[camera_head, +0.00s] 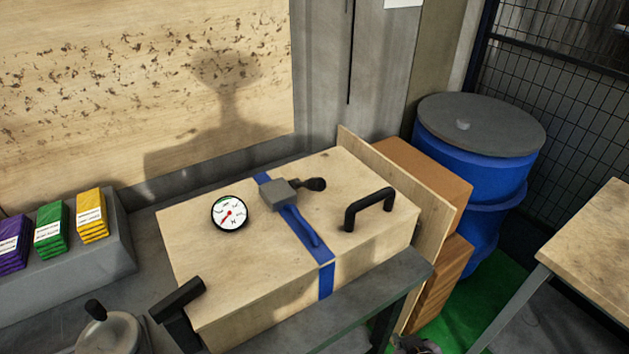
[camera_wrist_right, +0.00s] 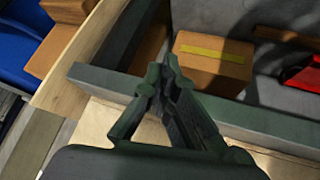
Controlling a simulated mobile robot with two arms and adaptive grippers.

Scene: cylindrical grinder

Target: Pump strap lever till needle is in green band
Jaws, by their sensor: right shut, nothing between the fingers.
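A wooden crate (camera_head: 190,240) stands on a grey table with a blue strap (camera_head: 325,280) over it. A grey ratchet block (camera_head: 279,194) sits on the strap. Its lever ends in a dark knob (camera_head: 315,184) pointing right. A round dial gauge (camera_head: 230,213) lies on the lid; its red needle points to the lower left, and a green band seems to show along the dial's upper edge. My right gripper (camera_head: 416,345) shows only partly at the bottom edge, apart from the lever. In the right wrist view its fingers (camera_wrist_right: 166,75) are shut and empty. My left gripper is not in view.
A blue barrel (camera_head: 470,150) and brown boxes (camera_head: 445,280) are at the right. Coloured packs (camera_head: 52,230) sit at the left. The space above the lid is clear.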

